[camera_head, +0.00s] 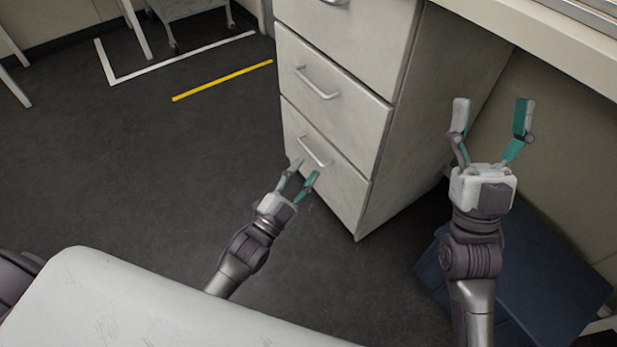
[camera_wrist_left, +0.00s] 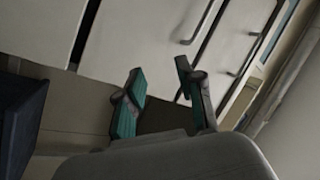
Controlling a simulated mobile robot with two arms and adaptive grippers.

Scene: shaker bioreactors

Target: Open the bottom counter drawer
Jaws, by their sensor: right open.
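The bottom drawer (camera_head: 335,190) of the pale counter cabinet is shut, its front flush with the drawers above. Its bar handle (camera_head: 314,151) is on the upper part of the front. My left gripper (camera_head: 306,169) is open and empty, with its fingertips just below and close to this handle in the head view; contact cannot be told. In the left wrist view my left gripper (camera_wrist_left: 159,68) has its fingers apart, with pale drawer fronts and a bar handle (camera_wrist_left: 188,40) beyond them. My right gripper (camera_head: 491,108) is open and empty, to the right of the cabinet, below the countertop.
The middle drawer (camera_head: 335,95) above is shut. A dark blue box-like object (camera_head: 545,265) lies on the floor under the counter at the right. The countertop (camera_head: 560,50) overhangs at upper right. The dark floor (camera_head: 150,190) left of the cabinet is clear.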

